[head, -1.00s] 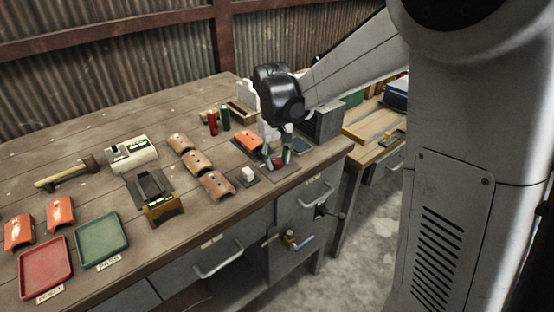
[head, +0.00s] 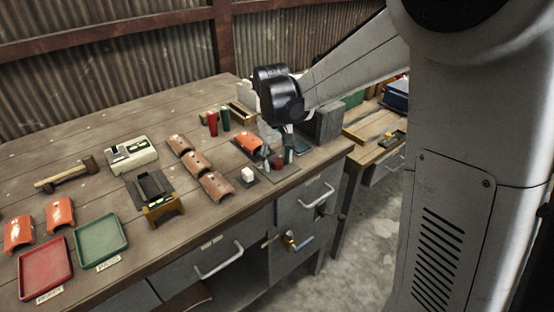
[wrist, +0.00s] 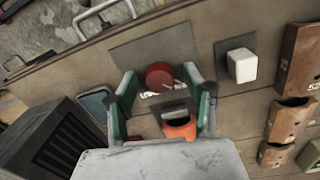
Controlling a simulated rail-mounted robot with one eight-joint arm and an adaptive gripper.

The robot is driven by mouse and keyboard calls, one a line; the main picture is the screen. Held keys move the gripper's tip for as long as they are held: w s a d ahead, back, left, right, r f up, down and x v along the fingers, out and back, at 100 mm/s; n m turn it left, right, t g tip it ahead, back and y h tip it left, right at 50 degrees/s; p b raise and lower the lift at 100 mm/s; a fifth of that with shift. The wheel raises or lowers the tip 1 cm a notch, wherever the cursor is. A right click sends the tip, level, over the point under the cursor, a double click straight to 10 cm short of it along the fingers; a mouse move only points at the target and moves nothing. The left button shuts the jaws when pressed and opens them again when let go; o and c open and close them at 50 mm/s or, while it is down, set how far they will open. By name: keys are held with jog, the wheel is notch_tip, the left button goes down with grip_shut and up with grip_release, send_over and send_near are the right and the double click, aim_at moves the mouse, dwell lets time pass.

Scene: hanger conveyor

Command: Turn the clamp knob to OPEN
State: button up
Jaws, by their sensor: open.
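The clamp knob is a round red knob (wrist: 159,75) on a flat grey plate (wrist: 190,42) in the wrist view. In the head view the knob (head: 277,163) is small, near the bench's right front edge. A white label beside it is partly hidden, so the setting cannot be read. My gripper (wrist: 166,92) is open, with one green-and-grey finger on each side of the knob in the picture. In the head view my gripper (head: 277,157) is over the knob's plate. I cannot tell whether the fingers touch the knob.
A white block (wrist: 241,65) stands beside the knob plate. An orange curved tile (wrist: 180,128) is close by, partly hidden by my gripper. A dark grey box (head: 323,124) stands at the bench's right end. Brown curved tiles (head: 197,162) lie to the left.

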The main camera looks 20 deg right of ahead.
aim_at(275, 162)
notch_tip(275, 162, up, 12)
jog(key=shift+a, duration=0.3)
dwell(0.3)
jog(key=shift+s, duration=0.1)
